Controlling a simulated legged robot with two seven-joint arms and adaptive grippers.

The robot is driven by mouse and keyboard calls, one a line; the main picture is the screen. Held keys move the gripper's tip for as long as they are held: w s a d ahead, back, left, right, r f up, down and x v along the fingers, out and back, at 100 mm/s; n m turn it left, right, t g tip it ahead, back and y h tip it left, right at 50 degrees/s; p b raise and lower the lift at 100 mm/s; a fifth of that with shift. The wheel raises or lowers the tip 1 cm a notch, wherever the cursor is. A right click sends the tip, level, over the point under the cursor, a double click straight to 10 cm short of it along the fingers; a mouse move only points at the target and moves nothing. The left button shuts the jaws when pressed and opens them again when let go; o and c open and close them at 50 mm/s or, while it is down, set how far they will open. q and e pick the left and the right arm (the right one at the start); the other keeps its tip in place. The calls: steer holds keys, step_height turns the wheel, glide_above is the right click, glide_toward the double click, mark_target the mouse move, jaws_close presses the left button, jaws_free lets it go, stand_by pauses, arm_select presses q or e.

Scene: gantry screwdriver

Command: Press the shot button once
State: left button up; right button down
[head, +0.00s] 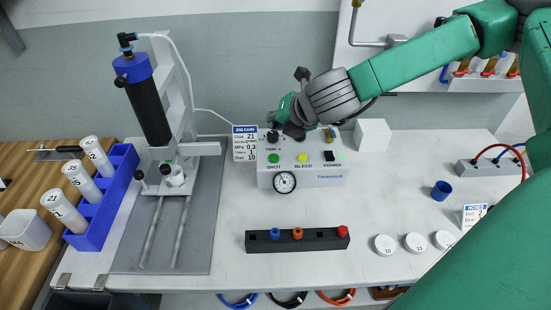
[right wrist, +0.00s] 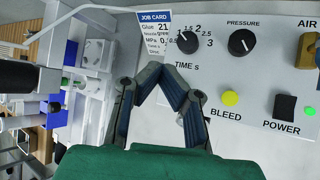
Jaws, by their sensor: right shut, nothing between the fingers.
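The white dispenser controller (head: 330,180) stands at the back of the bench. In the head view its green shot button (head: 273,158) is on the front face above the SHOT label, left of the yellow bleed button (head: 303,158). My right gripper (head: 286,130) is shut and empty at the controller's upper left, by the TIME dial and above the shot button. In the right wrist view its fingertips (right wrist: 172,75) meet just below the TIME dial (right wrist: 188,42), and the shot button does not show, apparently behind the fingers. I cannot tell whether they touch the panel. My left gripper is not in view.
A job card (head: 245,144) stands left of the controller, close to the gripper. The pressure dial (right wrist: 243,42) and black power switch (right wrist: 284,106) are to the right. A dispensing stand with a black syringe (head: 148,108) is further left. A black rack (head: 262,242) lies in front.

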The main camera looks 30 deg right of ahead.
mark_target(274, 157)
steer(key=f+b, duration=0.2)
steer(key=f, duration=0.1)
steer(key=a+f+b, duration=0.1)
steer(key=f+b, duration=0.1)
steer(key=f, duration=0.1)
steer(key=shift+a+f+b, duration=0.1)
steer(key=shift+b, duration=0.25)
steer(key=shift+f+b, duration=0.3)
steer(key=shift+d+f, duration=0.15)
steer(key=shift+d, duration=0.3)
steer(key=shift+a, duration=0.35)
steer(key=shift+d, duration=0.25)
steer(key=shift+a, duration=0.15)
steer(key=shift+f+b, duration=0.35)
steer(key=shift+b, duration=0.1)
